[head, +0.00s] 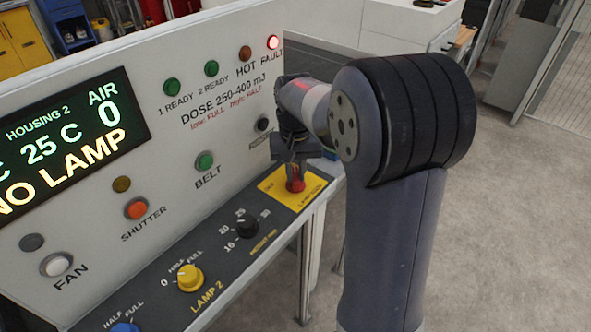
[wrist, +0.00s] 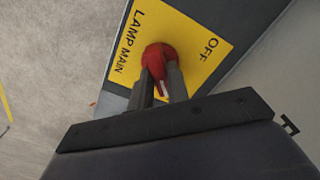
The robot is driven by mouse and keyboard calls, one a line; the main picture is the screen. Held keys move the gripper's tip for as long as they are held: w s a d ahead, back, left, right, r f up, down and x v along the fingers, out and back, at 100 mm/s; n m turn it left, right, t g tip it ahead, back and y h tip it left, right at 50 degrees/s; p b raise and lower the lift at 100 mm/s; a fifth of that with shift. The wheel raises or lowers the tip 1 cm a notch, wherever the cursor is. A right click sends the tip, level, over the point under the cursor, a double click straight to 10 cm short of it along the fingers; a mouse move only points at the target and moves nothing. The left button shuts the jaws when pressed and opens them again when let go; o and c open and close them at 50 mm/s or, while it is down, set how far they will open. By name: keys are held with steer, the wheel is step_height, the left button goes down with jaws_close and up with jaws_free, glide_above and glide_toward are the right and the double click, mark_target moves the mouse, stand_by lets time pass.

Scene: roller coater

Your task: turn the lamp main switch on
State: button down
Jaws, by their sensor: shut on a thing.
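The lamp main switch (head: 295,184) is a red knob on a yellow plate (head: 312,197) at the right end of the dark sloping panel. In the wrist view the switch (wrist: 158,53) shows between my two fingertips, with the plate (wrist: 190,27) marked LAMP MAIN and OFF around it. My gripper (head: 296,168) points down from above and is shut on the red knob; it also shows in the wrist view (wrist: 161,80). A white mark on the knob shows between the fingers, away from the OFF word. The knob's lower side is hidden by the fingers.
The display (head: 70,140) reads NO LAMP, and the FAULT light (head: 273,43) glows red. A black height knob (head: 247,226) and the yellow LAMP 2 knob (head: 190,278) sit left of the plate. The upright panel stands close behind my gripper. Open floor lies right.

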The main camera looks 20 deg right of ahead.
mark_target(296, 174)
steer(key=c, duration=1.4)
jaws_free()
steer(key=shift+o, duration=0.2)
step_height(296, 174, up, 11)
steer(key=shift+b, duration=0.4)
steer(key=shift+f, duration=0.15)
step_height(296, 174, down, 11)
steer(key=shift+r+p, duration=0.1)
steer(key=shift+p, duration=0.3)
steer(key=shift+n, duration=0.3)
steer(key=shift+r, duration=0.15)
